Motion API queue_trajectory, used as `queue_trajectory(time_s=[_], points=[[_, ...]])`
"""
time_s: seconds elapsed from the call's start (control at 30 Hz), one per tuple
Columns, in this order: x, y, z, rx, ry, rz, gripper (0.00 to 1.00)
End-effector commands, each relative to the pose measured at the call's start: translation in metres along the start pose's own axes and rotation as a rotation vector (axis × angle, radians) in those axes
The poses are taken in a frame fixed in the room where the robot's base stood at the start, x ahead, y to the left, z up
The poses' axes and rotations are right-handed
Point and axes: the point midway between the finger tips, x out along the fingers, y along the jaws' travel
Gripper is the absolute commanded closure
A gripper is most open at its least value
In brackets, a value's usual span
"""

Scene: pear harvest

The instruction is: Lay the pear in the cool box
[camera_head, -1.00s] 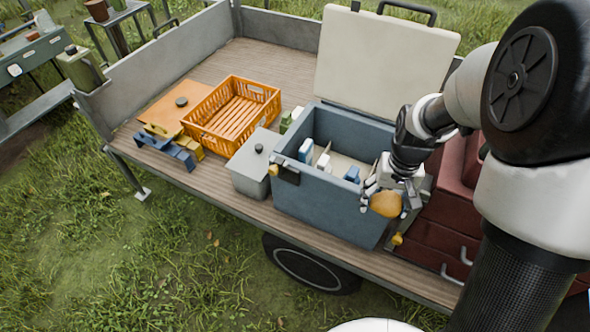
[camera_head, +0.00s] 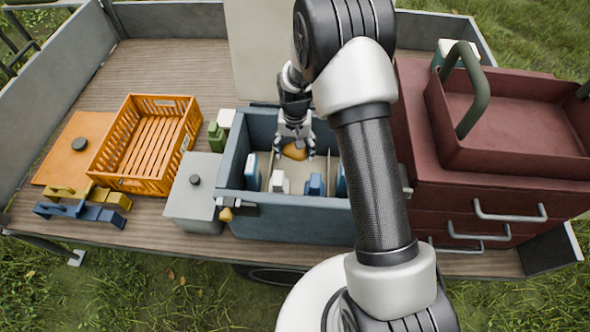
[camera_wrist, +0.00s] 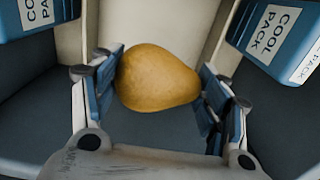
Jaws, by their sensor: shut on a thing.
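The yellow-brown pear (camera_head: 294,152) is held between the fingers of my gripper (camera_head: 293,143), inside the opening of the blue-grey cool box (camera_head: 290,226). In the wrist view the pear (camera_wrist: 155,78) lies sideways between both finger pads, with a pale strip and a dark floor behind it. Whether it touches the box floor cannot be told. Blue and white cool packs stand in the box, one (camera_head: 314,185) at the front and one (camera_head: 252,172) at the left. In the wrist view a cool pack (camera_wrist: 272,38) is at the upper right.
The box's pale lid (camera_head: 256,60) stands open behind. A grey lidded container (camera_head: 194,210) and an orange crate (camera_head: 146,180) are to the left. A dark red tool chest (camera_head: 425,195) is to the right, beside my arm. The wooden bed at back left is clear.

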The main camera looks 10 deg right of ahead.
Motion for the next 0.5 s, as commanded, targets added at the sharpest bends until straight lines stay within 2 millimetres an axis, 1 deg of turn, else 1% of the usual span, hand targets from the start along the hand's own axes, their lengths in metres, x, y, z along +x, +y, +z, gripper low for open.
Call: queue_trajectory(time_s=[0.03, 0.13, 0.23, 0.43, 0.5], points=[[0.017, 0.0, 0.001, 0.0, -0.002, 0.001, 0.61], [0.036, 0.0, 0.0, -0.001, -0.001, 0.0, 0.61], [0.048, 0.0, 0.0, -0.001, 0.001, 0.0, 0.61], [0.061, 0.0, 0.0, -0.001, 0.0, 0.0, 0.61], [0.07, 0.0, 0.0, -0.001, 0.0, 0.0, 0.61]])
